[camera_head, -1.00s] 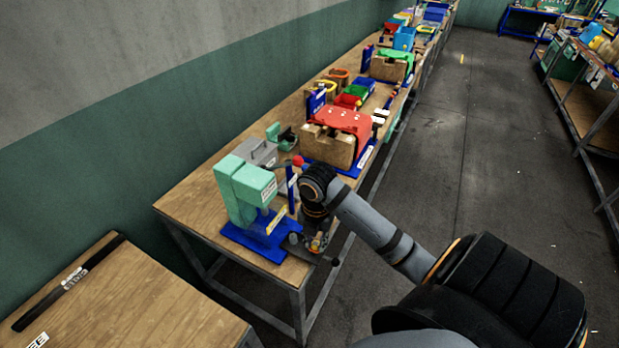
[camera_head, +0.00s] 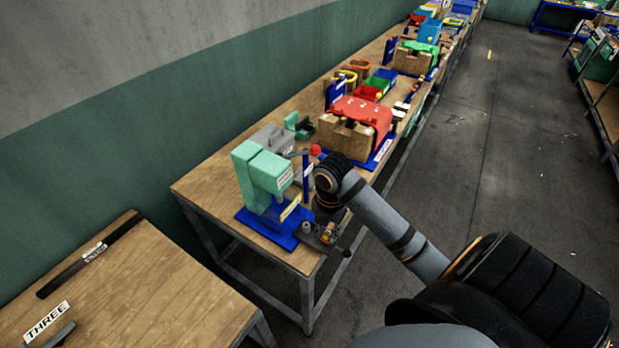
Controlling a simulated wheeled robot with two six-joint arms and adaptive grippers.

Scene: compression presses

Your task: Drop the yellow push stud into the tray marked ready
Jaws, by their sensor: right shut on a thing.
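My right gripper (camera_head: 326,229) points down at the front right corner of the green press (camera_head: 262,168) on its blue base. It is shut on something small. A yellow-orange bit (camera_head: 328,236) shows at its fingertips and looks like the yellow push stud, but it is too small to be sure. Red (camera_head: 366,93) and green (camera_head: 382,82) trays stand further back on the bench. I cannot read a ready mark on any tray. My left gripper is out of view.
A lever with a red knob (camera_head: 315,150) stands close beside my right wrist. A black-knobbed bar (camera_head: 346,253) sticks out past the bench edge. A red press cover (camera_head: 362,115) on wooden blocks stands behind. A separate table marked THREE (camera_head: 150,285) is at lower left.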

